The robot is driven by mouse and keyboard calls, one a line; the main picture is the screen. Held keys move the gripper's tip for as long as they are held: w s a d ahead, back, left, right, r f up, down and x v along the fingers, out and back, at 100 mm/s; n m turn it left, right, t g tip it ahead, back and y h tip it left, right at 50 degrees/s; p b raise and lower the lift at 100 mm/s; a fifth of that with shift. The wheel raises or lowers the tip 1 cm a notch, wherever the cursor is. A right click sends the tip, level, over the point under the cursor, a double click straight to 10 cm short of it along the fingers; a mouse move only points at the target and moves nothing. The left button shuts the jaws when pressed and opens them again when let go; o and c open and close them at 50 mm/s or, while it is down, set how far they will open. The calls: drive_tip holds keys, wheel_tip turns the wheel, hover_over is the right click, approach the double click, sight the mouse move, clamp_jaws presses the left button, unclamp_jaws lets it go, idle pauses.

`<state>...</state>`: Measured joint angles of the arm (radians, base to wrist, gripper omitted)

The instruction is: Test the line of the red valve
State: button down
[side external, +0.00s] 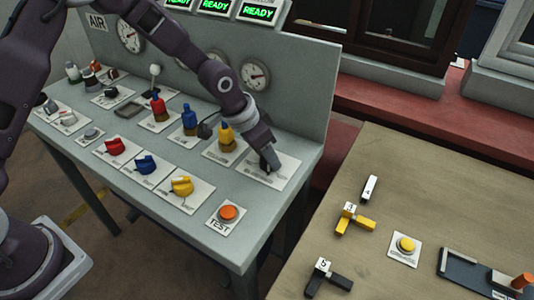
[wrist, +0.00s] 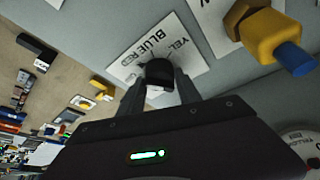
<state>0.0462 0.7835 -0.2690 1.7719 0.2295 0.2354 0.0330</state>
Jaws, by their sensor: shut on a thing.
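My gripper (side external: 268,160) is shut on a black selector knob at the right end of the grey bench. In the wrist view my gripper (wrist: 160,88) has a finger on each side of the knob (wrist: 159,73). The knob's white plate (wrist: 128,60) reads blue, red and a partly hidden yellow; I cannot tell which mark the knob points to. The red valve (side external: 116,146) sits on the bench front, left of a blue valve (side external: 146,165) and a yellow valve (side external: 182,187). The orange TEST button (side external: 229,213) is at the front right corner.
Red (side external: 158,106), blue (side external: 189,120) and yellow (side external: 226,134) fittings stand in a row behind the valves. A back panel with gauges (side external: 255,75) and green READY displays (side external: 258,11) rises behind. A wooden table (side external: 440,180) with loose blocks stands to the right.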

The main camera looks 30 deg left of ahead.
drive_tip(key=shift+m, duration=0.6)
drive_tip(key=c, duration=0.8)
unclamp_jaws()
drive_tip(key=shift+c, duration=0.2)
drive_tip(key=v, duration=0.7)
drive_tip(key=shift+a, duration=0.2)
drive_tip(key=shift+w+r, duration=0.1)
drive_tip(key=shift+w, duration=0.05)
